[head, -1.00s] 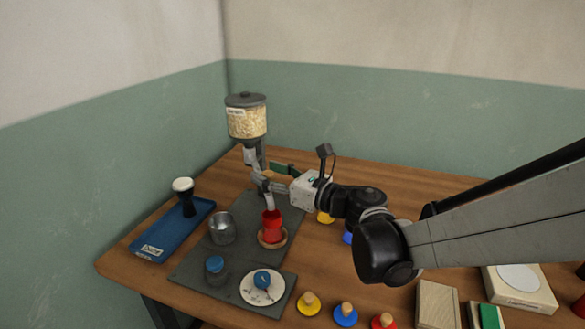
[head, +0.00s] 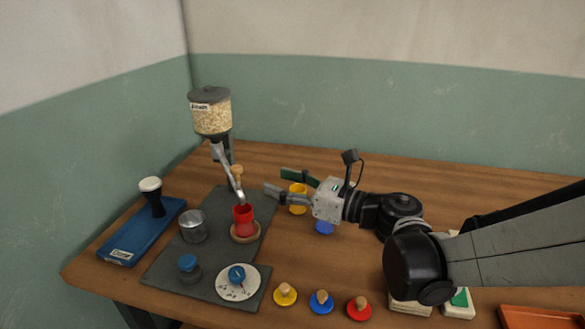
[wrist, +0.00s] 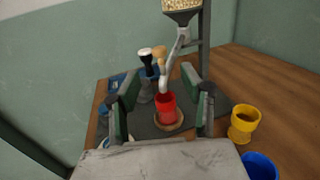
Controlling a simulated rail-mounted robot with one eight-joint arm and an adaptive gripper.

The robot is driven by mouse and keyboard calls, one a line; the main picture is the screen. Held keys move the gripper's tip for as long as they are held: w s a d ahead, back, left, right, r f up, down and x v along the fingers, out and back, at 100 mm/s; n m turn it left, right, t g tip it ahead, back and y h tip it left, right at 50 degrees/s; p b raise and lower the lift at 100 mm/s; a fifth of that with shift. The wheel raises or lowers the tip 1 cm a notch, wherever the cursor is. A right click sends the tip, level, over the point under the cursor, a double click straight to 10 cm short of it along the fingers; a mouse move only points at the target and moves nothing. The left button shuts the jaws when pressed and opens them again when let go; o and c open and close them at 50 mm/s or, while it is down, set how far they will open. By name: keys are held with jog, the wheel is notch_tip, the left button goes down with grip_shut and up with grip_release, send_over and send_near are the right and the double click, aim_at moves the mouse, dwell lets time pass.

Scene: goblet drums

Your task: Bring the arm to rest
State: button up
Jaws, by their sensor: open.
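My gripper (head: 273,179) is open and empty. It hangs above the table, to the right of the grain dispenser (head: 211,113), apart from its spout and wooden knob (head: 237,171). In the wrist view, its two green-padded fingers are spread wide, with a red goblet drum (wrist: 165,105) seen between them. That red drum (head: 243,217) stands upright on a round wooden base under the spout. I cannot tell what is inside it.
A yellow drum (head: 298,205) and a blue drum (head: 324,228) stand close below my gripper. A metal cup (head: 193,227), a dial plate (head: 237,288) and a blue tray (head: 165,228) lie left. Coloured lids line the front. The back right table is clear.

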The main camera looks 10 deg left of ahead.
jog(key=w+d+r+m+t+h+p, duration=0.25)
jog(key=w+d+r+m+t, duration=0.25)
jog(key=d+r+m+t, duration=0.45)
jog(key=w+d+r+m+t+h+p, duration=0.1)
jog(key=d+r+m+t+h, duration=0.1)
jog(key=d+m+h, duration=0.55)
jog(key=w+d+r+m+t+h, duration=0.1)
jog(key=d+r+m+t+h, duration=0.2)
jog(key=d+m, duration=0.7)
jog(key=s+d+f+m+g+h+p, duration=0.2)
jog(key=s+d+f+m+g+h, duration=0.6)
jog(key=m, duration=0.7)
jog(key=s+f+m+g+y, duration=0.1)
jog(key=s+f+m+g, duration=0.1)
jog(key=s, duration=0.5)
jog(key=s+f+m+g+y+p, duration=0.1)
jog(key=s+f+m+g+y, duration=0.1)
jog(key=s+f+m, duration=0.3)
jog(key=s+m, duration=0.1)
jog(key=s, duration=0.2)
jog(key=shift+m+y, duration=0.3)
jog(key=shift+m, duration=0.1)
